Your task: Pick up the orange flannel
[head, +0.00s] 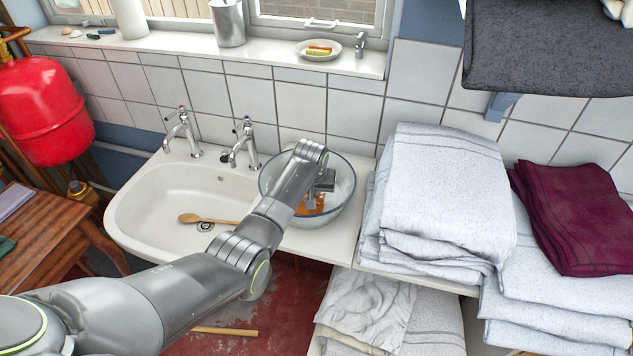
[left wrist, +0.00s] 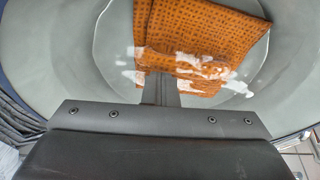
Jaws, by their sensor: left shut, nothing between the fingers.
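My left gripper (head: 312,208) reaches down into the bowl, right at the flannel. In the left wrist view my left gripper (left wrist: 160,85) is shut with nothing held, its fingers overlapping the flannel's lower edge. I cannot tell whether they touch it. My right gripper is not in view.
The white sink (head: 150,205) with a wooden spoon (head: 195,218) and two taps is left of the bowl. Stacked white towels (head: 445,190) stand close on the right, with a maroon towel (head: 578,215) beyond. The tiled wall is behind.

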